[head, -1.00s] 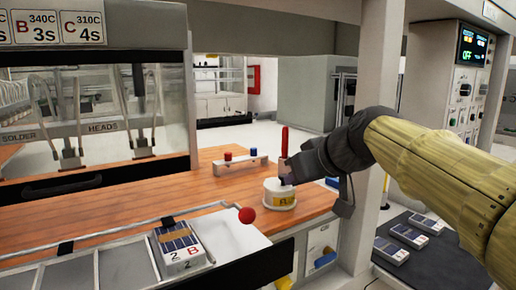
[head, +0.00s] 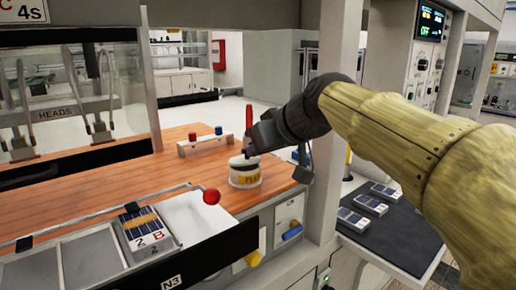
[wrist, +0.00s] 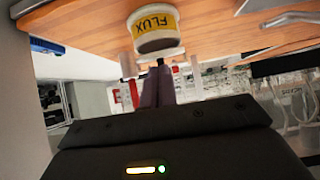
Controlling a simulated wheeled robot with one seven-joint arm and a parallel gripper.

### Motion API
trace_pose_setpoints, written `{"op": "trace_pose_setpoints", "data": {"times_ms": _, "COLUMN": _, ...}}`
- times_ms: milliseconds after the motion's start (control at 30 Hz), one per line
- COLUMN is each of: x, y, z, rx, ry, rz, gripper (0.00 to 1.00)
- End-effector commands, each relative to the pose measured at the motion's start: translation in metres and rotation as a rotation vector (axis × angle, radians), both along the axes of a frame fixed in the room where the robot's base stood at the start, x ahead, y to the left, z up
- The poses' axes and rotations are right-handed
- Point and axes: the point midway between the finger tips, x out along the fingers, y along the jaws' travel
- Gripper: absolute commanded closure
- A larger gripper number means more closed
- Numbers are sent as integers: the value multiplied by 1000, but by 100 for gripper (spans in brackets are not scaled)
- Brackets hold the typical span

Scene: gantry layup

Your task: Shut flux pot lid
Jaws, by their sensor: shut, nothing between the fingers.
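The flux pot (head: 245,180) is a short white pot with a yellow label, standing upright on the wooden bench near its right front corner. Its top shows a pale piece above a dark band; I cannot tell whether this is the lid seated or raised. My gripper (head: 250,151) is shut and empty, at the pot's upper right edge. Its fingertips (wrist: 156,75) are close to the rim; contact cannot be made out.
A red upright handle (head: 249,120) stands behind the pot. A small rack with red and blue knobs (head: 205,145) is further back. A red ball knob (head: 211,196) on a rod lies in front. A grey post (head: 325,195) stands right of the pot, beside my arm.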

Motion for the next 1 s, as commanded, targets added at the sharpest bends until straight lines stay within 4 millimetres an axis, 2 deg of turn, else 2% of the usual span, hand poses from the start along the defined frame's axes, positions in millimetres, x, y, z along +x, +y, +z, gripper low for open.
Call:
{"op": "trace_pose_setpoints", "data": {"times_ms": 400, "x": 1, "y": 1, "z": 45, "rx": 2, "ry": -1, "rz": 2, "gripper": 100}}
{"op": "trace_pose_setpoints", "data": {"times_ms": 467, "x": -8, "y": -8, "z": 34, "rx": 1, "ry": -1, "rz": 0, "gripper": 100}}
{"op": "trace_pose_setpoints", "data": {"times_ms": 833, "x": -54, "y": -52, "z": 19, "rx": 2, "ry": -3, "rz": -1, "gripper": 100}}
{"op": "trace_pose_setpoints", "data": {"times_ms": 1000, "x": -67, "y": -65, "z": 16, "rx": 2, "ry": -2, "rz": 0, "gripper": 100}}
